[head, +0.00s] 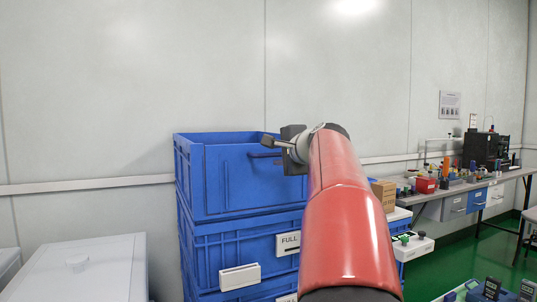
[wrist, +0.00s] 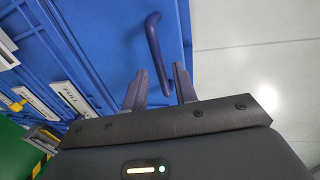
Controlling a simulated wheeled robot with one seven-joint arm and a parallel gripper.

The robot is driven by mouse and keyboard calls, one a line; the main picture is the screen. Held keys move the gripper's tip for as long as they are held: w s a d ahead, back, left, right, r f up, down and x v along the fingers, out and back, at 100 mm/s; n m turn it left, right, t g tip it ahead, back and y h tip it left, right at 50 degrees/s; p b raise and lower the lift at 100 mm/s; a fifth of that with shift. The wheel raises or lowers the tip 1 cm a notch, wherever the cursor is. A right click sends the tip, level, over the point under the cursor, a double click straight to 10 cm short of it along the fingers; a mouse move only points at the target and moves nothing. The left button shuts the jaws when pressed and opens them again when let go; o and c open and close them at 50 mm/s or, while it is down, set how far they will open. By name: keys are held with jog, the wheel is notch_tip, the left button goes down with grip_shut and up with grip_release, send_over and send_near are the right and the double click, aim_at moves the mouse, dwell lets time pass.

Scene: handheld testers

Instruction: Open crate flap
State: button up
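The blue crate (head: 224,182) is the top one of a stack of blue crates, left of my red arm in the head view. Its flap (wrist: 122,35) shows as a blue panel in the wrist view, with a dark blue bar handle (wrist: 155,47) standing out from it. My gripper (wrist: 158,85) is open, its two dark fingers apart and empty. In the head view my gripper (head: 268,141) is at the crate's upper right, and my arm hides part of the stack.
Lower crates (head: 245,247) carry white label holders, one reading FULL (head: 288,243). A white box (head: 88,272) stands at lower left. A bench (head: 455,190) with tools and drawers runs along the right wall. The pale wall is behind the stack.

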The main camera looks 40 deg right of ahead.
aim_at(274, 155)
jog(key=shift+p+x, duration=0.3)
jog(key=shift+x, duration=1.7)
grip_shut()
